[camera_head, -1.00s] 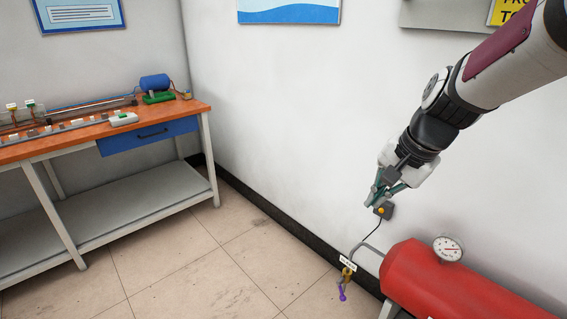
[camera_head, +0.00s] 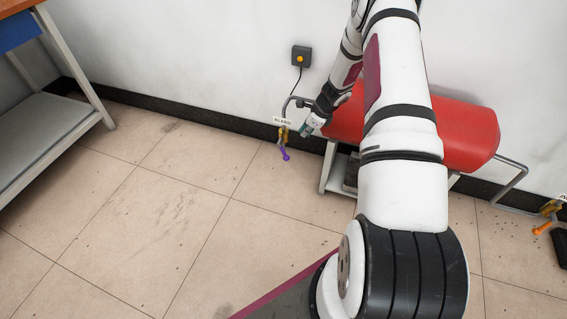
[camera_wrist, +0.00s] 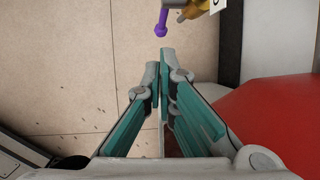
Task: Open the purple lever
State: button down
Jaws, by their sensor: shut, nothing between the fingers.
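The purple lever (camera_head: 285,154) hangs down from a brass valve (camera_head: 284,134) at the end of a grey pipe, beside the left end of the red tank. A white label sits above the valve. In the wrist view the purple lever (camera_wrist: 161,22) is at the top, just beyond my fingertips, with the brass valve (camera_wrist: 192,9) to its right. My gripper (camera_head: 304,131) is just right of the valve and lever in the head view. In the wrist view my gripper (camera_wrist: 160,60) is shut and empty, its tips apart from the lever.
The red tank (camera_head: 466,132) on its frame is right of the lever, partly hidden by my arm. A dark box with an orange button (camera_head: 301,58) is on the wall. An orange lever (camera_head: 542,228) is at far right. The floor left of the lever is clear.

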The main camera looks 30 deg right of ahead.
notch_tip(320, 180, down, 6)
jog(key=s+m+b, duration=0.1)
jog(key=m, duration=0.1)
jog(key=b, duration=0.5)
send_near(288, 159)
notch_tip(288, 159, down, 5)
jog(key=shift+w+a, duration=0.25)
jog(key=shift+w, duration=0.75)
jog(key=shift+a, duration=0.1)
